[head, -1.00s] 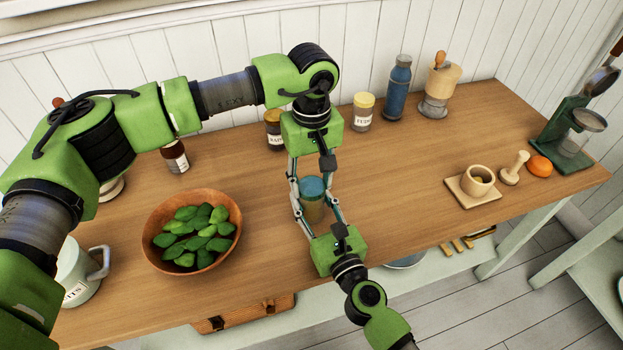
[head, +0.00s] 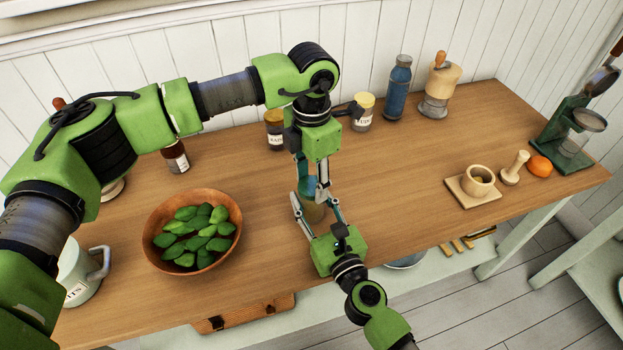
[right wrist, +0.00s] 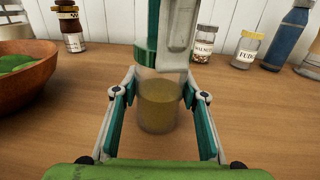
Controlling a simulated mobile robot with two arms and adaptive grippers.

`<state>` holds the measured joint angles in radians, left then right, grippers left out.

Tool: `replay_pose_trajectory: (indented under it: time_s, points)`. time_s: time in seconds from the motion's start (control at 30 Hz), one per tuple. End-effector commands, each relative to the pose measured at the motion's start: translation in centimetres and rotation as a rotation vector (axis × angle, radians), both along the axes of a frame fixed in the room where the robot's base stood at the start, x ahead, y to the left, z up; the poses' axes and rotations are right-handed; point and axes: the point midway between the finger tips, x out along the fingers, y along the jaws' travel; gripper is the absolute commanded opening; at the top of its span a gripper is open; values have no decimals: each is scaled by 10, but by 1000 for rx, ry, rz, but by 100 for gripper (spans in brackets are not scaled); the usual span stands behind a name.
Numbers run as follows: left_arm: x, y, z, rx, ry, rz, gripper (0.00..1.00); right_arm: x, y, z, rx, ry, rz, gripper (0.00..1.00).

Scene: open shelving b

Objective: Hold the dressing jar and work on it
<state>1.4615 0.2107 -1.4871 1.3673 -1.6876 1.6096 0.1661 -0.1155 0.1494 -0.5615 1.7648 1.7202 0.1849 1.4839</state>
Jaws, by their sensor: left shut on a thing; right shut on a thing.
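The dressing jar (head: 314,212) stands upright on the wooden table, clear-walled with yellow-green dressing inside and a teal lid (head: 309,186). It also shows in the right wrist view (right wrist: 158,108), where the lid (right wrist: 152,52) is partly hidden. My left gripper (head: 313,188) reaches down from above, shut on the lid, its fingers covering part of it. My right gripper (head: 318,212) comes from the front edge, shut around the jar's body, a finger on each side in the right wrist view (right wrist: 160,100).
A wooden bowl (head: 152,245) of green leaves and a white mug (head: 84,275) are at left. Labelled jars (head: 275,132), a blue bottle (head: 398,90) and a mill (head: 438,92) line the back. A mortar (head: 478,182) sits at right. Table between jar and mortar is clear.

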Motion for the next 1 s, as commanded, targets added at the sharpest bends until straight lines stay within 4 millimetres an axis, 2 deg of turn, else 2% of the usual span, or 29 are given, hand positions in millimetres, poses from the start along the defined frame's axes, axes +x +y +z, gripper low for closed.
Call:
replay_pose_trajectory:
  time_s: [0.4, 0.6, 0.77, 1.0]
  points:
    - [1, 0, 1, -1, -2, 791, 14, 0, 0, 0, -1, 1, 0, 0]
    - [0, 0, 1, -1, -1, 1133, 14, 0, 0, 0, -1, 1, 0, 0]
    - [1, 0, 1, -2, -1, 1280, 14, 0, 0, 0, -1, 1, 0, 0]
    - [1, 0, 1, -3, -1, 1274, 14, 0, 0, 0, -1, 1, 0, 0]
